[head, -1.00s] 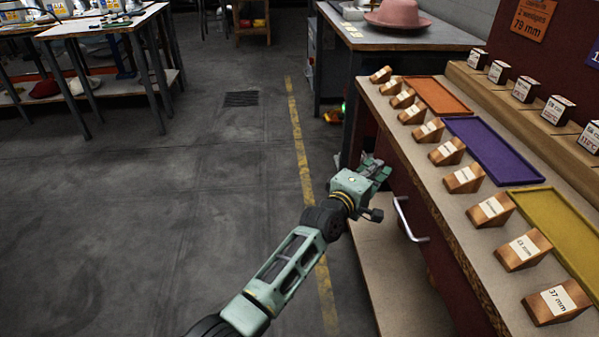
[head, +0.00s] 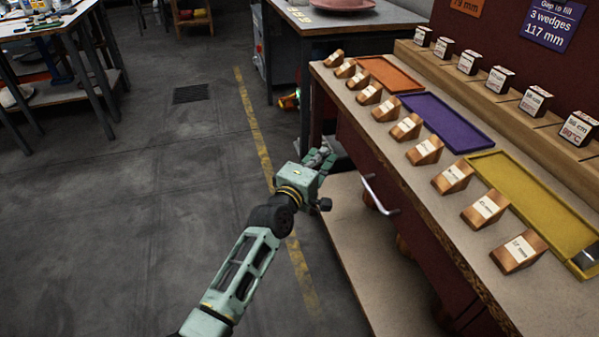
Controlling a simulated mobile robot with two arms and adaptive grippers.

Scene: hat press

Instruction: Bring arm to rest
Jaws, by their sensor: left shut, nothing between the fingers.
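My left arm comes in from the bottom left of the head view. Its gripper (head: 319,157) is shut and empty, off the front side of the workbench (head: 385,140) and near the metal drawer handle (head: 379,195). I cannot tell whether it touches the bench. My right gripper is not in view.
Several wooden wedges (head: 425,151) line the bench's front edge. Behind them lie orange (head: 390,74), purple (head: 445,122) and yellow (head: 540,205) trays. A low shelf (head: 372,265) juts out under the bench. The floor (head: 130,220) to the left is clear.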

